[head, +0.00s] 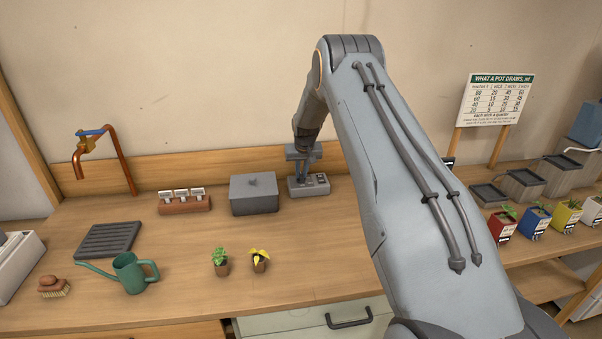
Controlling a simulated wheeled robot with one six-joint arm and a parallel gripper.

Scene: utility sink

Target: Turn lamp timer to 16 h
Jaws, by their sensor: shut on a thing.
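The lamp timer seems to be the small grey box (312,187) at the back of the bench, right of a larger dark grey lidded box. A small dark panel shows on its right part. My gripper (304,180) points down from above onto its left part, with the fingers close together. The gripper appears shut on the timer's dial, which the fingers hide. I cannot read the dial's setting or any hour marks from this view.
The lidded grey box (254,195) stands close to the left of the timer. Coloured pots (536,223) stand at right.

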